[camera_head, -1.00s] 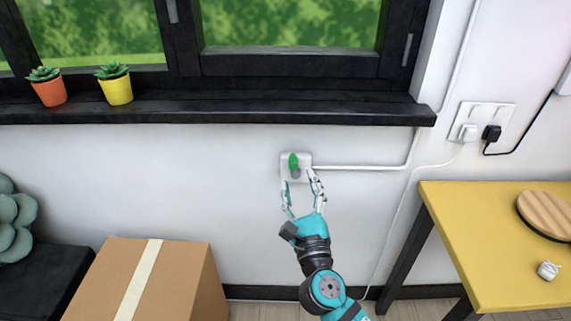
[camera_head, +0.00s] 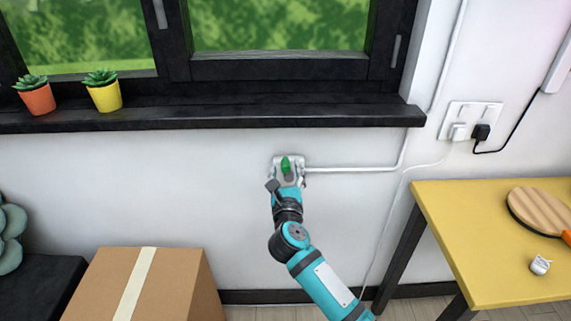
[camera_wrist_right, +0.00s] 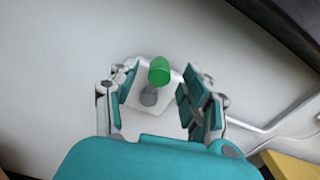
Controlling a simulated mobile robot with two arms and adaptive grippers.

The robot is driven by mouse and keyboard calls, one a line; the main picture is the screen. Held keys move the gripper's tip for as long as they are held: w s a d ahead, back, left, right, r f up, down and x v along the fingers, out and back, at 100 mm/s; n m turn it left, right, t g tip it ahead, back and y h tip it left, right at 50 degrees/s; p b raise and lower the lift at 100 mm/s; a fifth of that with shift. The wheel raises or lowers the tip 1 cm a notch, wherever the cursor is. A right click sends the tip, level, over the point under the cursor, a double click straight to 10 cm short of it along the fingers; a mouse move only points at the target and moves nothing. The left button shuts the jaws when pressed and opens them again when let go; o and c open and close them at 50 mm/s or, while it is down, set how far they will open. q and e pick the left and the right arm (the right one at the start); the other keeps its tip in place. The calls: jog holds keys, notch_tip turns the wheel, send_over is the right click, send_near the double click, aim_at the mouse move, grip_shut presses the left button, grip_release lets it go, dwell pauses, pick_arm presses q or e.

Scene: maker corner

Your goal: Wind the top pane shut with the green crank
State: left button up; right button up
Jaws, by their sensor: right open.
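The green crank (camera_head: 286,164) sits on a small white wall plate below the window sill. In the right wrist view the crank's green knob (camera_wrist_right: 159,70) stands on a grey stem (camera_wrist_right: 149,96) in front of the white plate (camera_wrist_right: 140,122). My right gripper (camera_head: 286,172) is at the crank, its fingers on either side of the knob. In the wrist view my right gripper (camera_wrist_right: 160,95) is open, with gaps between the fingers and the crank. The window (camera_head: 280,66) is partly in view; its top pane is out of frame. My left gripper is not in view.
A black sill (camera_head: 200,119) with two potted succulents juts out above the crank. A white conduit (camera_head: 350,169) runs right from the plate. A cardboard box (camera_head: 185,285) stands lower left, and a yellow table (camera_head: 470,230) lower right.

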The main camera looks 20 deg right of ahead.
jog(key=shift+x, duration=1.9)
grip_shut()
